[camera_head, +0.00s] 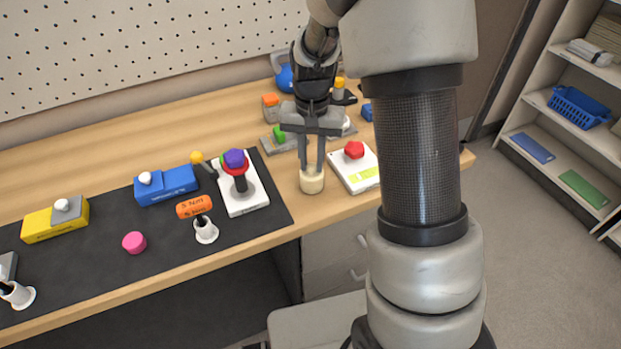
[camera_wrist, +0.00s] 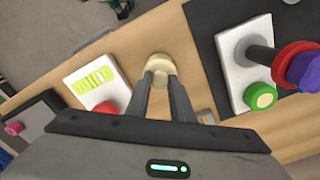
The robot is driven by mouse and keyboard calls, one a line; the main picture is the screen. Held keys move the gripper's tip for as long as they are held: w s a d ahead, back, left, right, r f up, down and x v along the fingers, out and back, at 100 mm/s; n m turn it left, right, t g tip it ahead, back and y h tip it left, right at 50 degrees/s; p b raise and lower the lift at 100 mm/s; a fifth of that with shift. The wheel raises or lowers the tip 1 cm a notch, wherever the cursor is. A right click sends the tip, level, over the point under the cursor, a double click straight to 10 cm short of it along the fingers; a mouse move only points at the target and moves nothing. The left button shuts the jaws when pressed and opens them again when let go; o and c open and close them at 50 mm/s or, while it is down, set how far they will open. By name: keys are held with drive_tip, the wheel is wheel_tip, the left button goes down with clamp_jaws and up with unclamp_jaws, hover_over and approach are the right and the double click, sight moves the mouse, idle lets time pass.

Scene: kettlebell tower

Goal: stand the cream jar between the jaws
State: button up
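The cream jar (camera_head: 312,184) is a short, round, pale piece near the front edge of the wooden bench, right of the black mat. In the wrist view the jar (camera_wrist: 159,63) is at the fingertips. My gripper (camera_head: 312,170) points down with its fingers a small distance apart, one on each side of the jar's upper part. The fingers look shut on it. The jar seems upright; whether its base touches the bench is unclear. I cannot pick out the jaws for certain; a grey flat fixture with a green part (camera_head: 279,138) lies behind my gripper, partly hidden.
Right of the jar lies a white plate with a red knob (camera_head: 354,150). Left is a white base with a purple-topped post (camera_head: 236,160). An orange-topped block (camera_head: 270,104) and a blue kettlebell (camera_head: 284,78) stand behind. Bare wood lies around the jar.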

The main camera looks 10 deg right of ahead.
clamp_jaws()
drive_tip(key=shift+r, duration=0.2)
drive_tip(key=shift+r+p, duration=0.6)
drive_tip(key=shift+r, duration=0.1)
wheel_tip(320, 180, up, 7)
drive_tip(key=p, duration=0.5)
drive_tip(key=shift+r, duration=0.2)
drive_tip(key=shift+f, duration=0.1)
